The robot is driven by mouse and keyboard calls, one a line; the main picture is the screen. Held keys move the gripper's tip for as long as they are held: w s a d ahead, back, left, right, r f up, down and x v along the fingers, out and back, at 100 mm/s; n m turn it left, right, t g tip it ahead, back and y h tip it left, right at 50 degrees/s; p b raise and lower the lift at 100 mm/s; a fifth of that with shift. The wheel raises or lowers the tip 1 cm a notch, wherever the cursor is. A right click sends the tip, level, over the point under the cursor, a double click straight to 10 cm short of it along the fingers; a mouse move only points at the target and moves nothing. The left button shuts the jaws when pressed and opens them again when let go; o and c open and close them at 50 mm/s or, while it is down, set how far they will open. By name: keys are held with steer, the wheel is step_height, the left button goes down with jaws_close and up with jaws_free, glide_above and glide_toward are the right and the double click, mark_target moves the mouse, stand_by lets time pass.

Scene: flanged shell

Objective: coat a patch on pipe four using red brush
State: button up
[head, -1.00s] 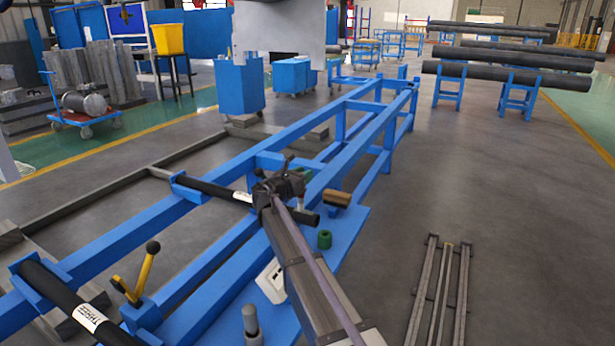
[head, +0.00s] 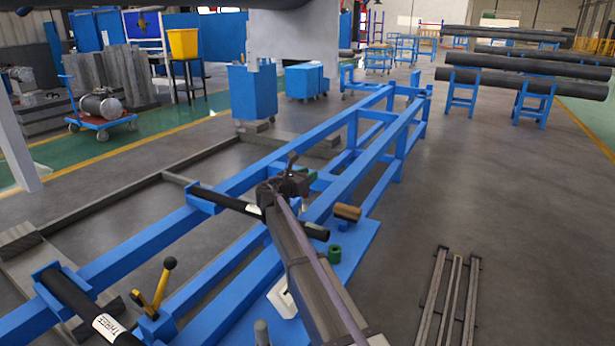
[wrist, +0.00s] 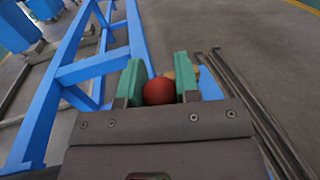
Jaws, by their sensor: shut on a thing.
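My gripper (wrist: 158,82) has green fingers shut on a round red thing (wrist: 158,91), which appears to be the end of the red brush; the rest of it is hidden. In the head view my gripper (head: 288,182) is above the blue frame, by a black pipe (head: 225,199). That pipe has a white label partly hidden by my gripper, so I cannot read its number. The pipe's near end sticks out to the right of the gripper. I cannot tell whether the brush touches the pipe. A nearer black pipe (head: 72,292) is labelled THREE.
A brown block-like thing (head: 347,212) and a green cup (head: 334,253) are at the blue shelf (head: 352,262) right of my arm. A yellow-handled lever (head: 160,288) rises near pipe three. Dark bars (head: 452,295) lie on the floor at right.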

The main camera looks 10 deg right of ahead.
steer(key=shift+r, duration=0.4)
step_height(320, 180, up, 3)
steer(key=p, duration=0.3)
steer(key=shift+r, duration=0.2)
steer(key=shift+f, duration=0.15)
